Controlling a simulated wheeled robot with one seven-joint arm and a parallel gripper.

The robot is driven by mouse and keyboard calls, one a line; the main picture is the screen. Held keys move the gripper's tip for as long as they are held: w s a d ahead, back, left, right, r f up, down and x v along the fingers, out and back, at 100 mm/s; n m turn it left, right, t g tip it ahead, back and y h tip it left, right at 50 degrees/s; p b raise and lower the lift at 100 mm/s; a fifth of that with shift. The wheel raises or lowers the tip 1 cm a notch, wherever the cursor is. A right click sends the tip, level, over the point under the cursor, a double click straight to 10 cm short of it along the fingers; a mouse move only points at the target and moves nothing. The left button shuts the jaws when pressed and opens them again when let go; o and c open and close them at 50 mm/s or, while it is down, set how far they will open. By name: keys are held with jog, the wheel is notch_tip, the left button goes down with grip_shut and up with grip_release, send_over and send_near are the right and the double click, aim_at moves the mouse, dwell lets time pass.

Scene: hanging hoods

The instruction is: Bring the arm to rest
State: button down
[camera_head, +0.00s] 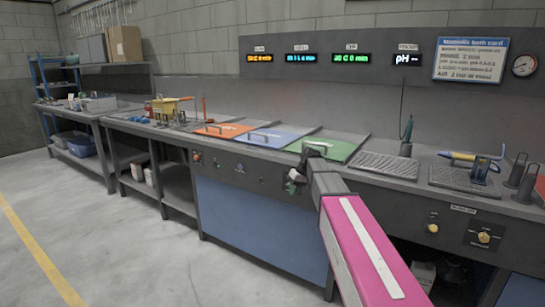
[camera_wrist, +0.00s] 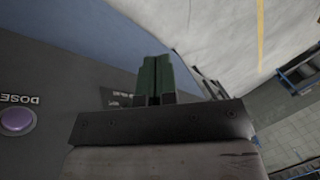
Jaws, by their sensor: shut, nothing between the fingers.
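My gripper (camera_head: 293,184) is in front of the long grey bench, at the height of its front panel and below the green lid. In the wrist view my gripper (camera_wrist: 156,78) shows its two dark green fingers side by side, shut with nothing between them. My pink arm link reaches in from the lower right of the head view. The wrist view looks along the bench's front, with a purple button (camera_wrist: 16,121) marked DOSE at the left. I cannot tell the exact gap between the fingers and the panel.
An orange lid (camera_head: 222,130), a blue lid (camera_head: 267,138) and a green lid (camera_head: 326,148) lie on the bench top. A perforated plate (camera_head: 386,165) and dark upright holders (camera_head: 525,180) are at the right. Knobs line the front panel. The floor (camera_head: 110,240) at the left is clear.

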jog(key=s+d+f+m+h, duration=0.1)
jog(key=s+d+f, duration=0.2)
jog(key=s+f, duration=0.3)
jog(key=s+d+f+m+h, duration=0.2)
jog(key=s+f, duration=0.4)
jog(key=s, duration=0.5)
jog(key=s+d+f+m+h, duration=0.1)
jog(key=s+d+f+m, duration=0.1)
jog(key=s+d+f, duration=0.2)
jog(key=s+f, duration=0.3)
jog(key=s, duration=0.2)
jog(key=shift+s+d, duration=0.15)
jog(key=shift+d, duration=0.15)
